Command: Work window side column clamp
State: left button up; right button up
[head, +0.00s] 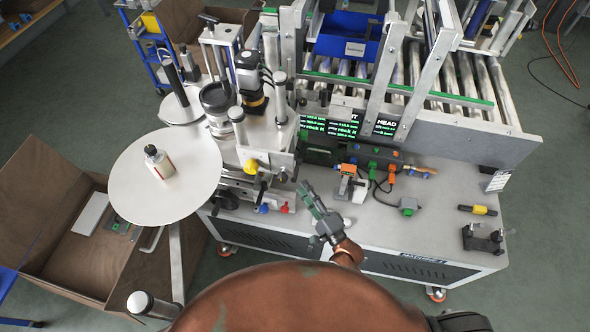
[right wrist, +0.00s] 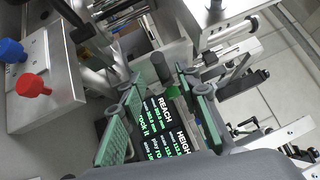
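My right gripper (head: 308,196) is in front of the machine's side column, above the bench top, with its fingers pointing towards the machine. In the right wrist view the green-padded fingers (right wrist: 165,100) stand apart with nothing held between them. A dark round-ended knob (right wrist: 159,68) shows beyond and between the fingertips, apart from them. A red knob (right wrist: 33,85) and a blue knob (right wrist: 10,50) sit on a metal block at left; in the head view the red knob (head: 285,207) is left of the gripper. I cannot tell which fitting is the side column clamp. My left gripper is not in view.
Lit text screens (head: 330,127) stand behind the gripper.

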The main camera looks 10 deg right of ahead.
jog(key=shift+x, duration=3.55)
jog(key=shift+d, duration=0.1)
jog(key=shift+c, duration=0.7)
grip_shut()
